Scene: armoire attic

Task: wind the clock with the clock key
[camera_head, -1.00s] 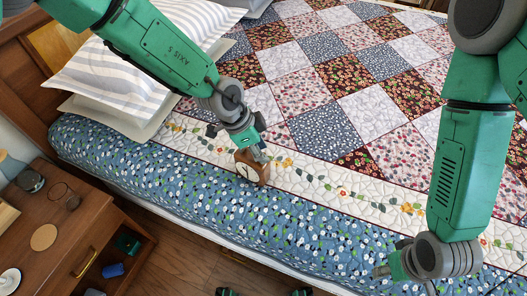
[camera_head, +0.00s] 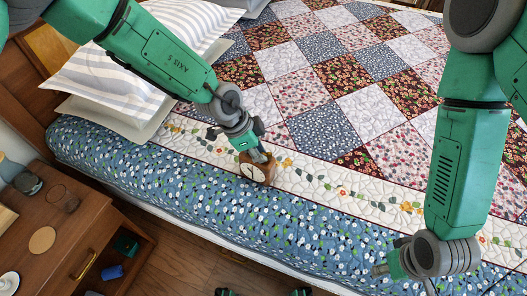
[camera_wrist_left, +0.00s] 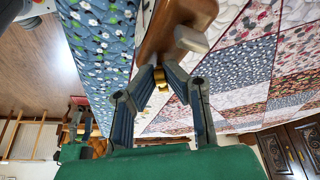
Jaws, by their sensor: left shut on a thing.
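The clock (camera_head: 265,176), a small brown wooden case with a pale round face (camera_head: 248,171), stands on the quilt near the bed's front edge. In the left wrist view its wooden case (camera_wrist_left: 160,32) fills the top middle. My left gripper (camera_head: 261,158) is at the clock's back, on the side away from the face. In the left wrist view my left gripper (camera_wrist_left: 161,73) is shut on a small brass piece, the clock key (camera_wrist_left: 160,83), close against the case. The fingers hide part of the key. My right gripper (camera_head: 380,270) hangs low at the right, apart from the clock; its fingers are too unclear to read.
The bed (camera_head: 170,200) has a patchwork quilt and striped pillows (camera_head: 130,70) at upper left. The quilt right of the clock is clear.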

